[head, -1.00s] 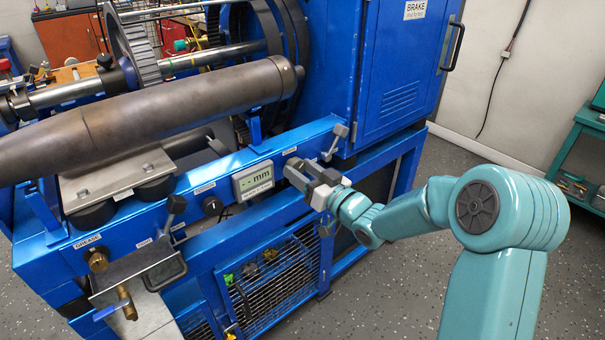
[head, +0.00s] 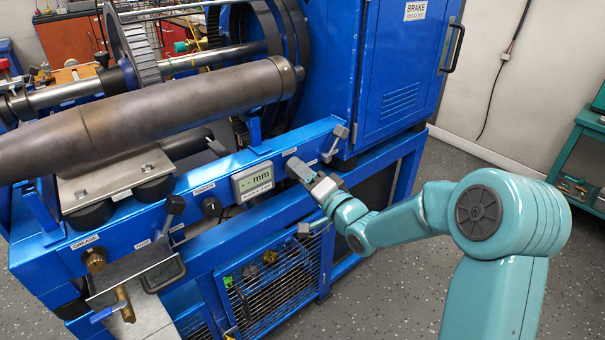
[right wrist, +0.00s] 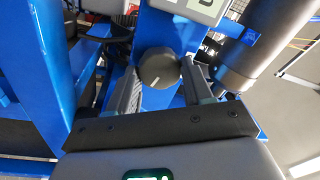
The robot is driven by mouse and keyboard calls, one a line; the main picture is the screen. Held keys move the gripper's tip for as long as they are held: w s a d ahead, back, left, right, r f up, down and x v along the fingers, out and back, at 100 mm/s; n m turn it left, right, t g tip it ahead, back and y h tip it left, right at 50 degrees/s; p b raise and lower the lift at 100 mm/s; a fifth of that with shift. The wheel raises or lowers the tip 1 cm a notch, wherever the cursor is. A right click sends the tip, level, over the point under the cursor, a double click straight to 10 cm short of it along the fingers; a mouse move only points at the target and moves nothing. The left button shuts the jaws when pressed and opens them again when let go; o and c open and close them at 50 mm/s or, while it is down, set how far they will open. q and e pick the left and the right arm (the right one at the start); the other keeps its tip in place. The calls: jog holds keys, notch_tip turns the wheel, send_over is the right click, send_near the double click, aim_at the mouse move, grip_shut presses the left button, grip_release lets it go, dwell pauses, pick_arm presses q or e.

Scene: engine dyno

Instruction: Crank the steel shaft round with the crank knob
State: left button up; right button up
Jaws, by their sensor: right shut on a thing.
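The steel shaft (head: 195,103), a long thick dark-grey cylinder, lies across the blue machine on black rollers. The crank knob (right wrist: 158,67), black and round with a white mark, is between the fingers of my right gripper (right wrist: 161,84) in the right wrist view. My right gripper (head: 299,171) is at the blue front panel, right of the display, and is shut on the knob. My left gripper is not in view.
A grey display (head: 253,182) reading "mm" and another black knob (head: 211,207) are on the same panel. A lever (head: 335,142) stands close to the right of my gripper. A blue brake cabinet (head: 405,75) rises behind. Open floor (head: 420,270) lies at the front right.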

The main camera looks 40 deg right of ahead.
jog(key=shift+a+f+m, duration=0.1)
jog(key=shift+m, duration=1.1)
jog(key=o, duration=1)
jog(key=shift+o, duration=0.2)
pick_arm(q)
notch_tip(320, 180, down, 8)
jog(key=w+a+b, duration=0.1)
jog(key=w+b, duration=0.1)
jog(key=b, duration=0.7)
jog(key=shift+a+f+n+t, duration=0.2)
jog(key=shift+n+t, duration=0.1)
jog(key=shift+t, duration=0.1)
pick_arm(e)
jog(key=s+f, duration=0.1)
jog(key=s, duration=1.5)
jog(key=shift+s+d+f, duration=0.15)
jog(key=shift+d, duration=0.1)
